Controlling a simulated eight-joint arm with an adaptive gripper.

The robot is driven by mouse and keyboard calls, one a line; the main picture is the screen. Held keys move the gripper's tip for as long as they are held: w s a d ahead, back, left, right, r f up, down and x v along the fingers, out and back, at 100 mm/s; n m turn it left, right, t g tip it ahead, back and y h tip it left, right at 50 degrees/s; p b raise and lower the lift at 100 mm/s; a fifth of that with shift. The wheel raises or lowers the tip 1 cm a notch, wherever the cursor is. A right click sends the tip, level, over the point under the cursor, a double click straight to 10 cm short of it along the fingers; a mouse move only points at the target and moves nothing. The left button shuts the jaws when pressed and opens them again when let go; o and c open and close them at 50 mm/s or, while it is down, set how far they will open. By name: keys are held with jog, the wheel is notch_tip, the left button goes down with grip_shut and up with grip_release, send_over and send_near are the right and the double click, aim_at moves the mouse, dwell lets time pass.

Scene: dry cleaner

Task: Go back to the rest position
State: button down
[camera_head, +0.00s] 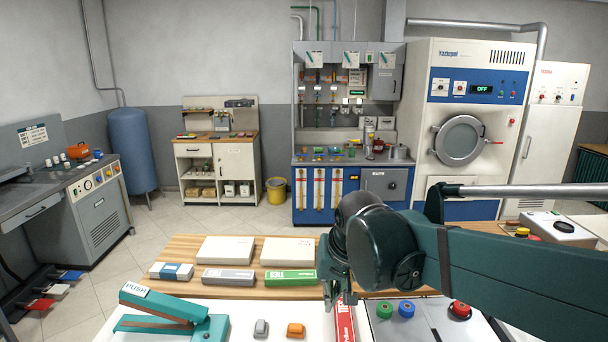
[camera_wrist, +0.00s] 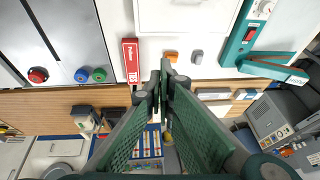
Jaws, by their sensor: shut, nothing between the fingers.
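My gripper (camera_head: 340,298) hangs below my dark green arm at the front middle of the table in the head view, partly hidden by my own wrist. In the wrist view the two green fingers of my gripper (camera_wrist: 162,82) meet at their tips with nothing held. A red and white box (camera_head: 345,325) lies right by the gripper in the head view. The same red box (camera_wrist: 131,60) shows beside the fingertips in the wrist view. I cannot tell the height of the tips above the table.
A teal press (camera_head: 170,312) stands at the front left, with grey (camera_head: 261,328) and orange (camera_head: 296,330) small items beside it. White boxes (camera_head: 225,250) and a green box (camera_head: 290,278) lie on the wooden strip. A panel with coloured buttons (camera_head: 406,309) is at right.

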jog(key=s+d+f+t+h, duration=0.1)
jog(key=s+d+f+t, duration=0.2)
jog(key=s+d, duration=1.2)
jog(key=shift+s+d+f, duration=0.2)
jog(key=shift+s+f, duration=0.1)
jog(key=shift+f, duration=0.4)
dwell(0.6)
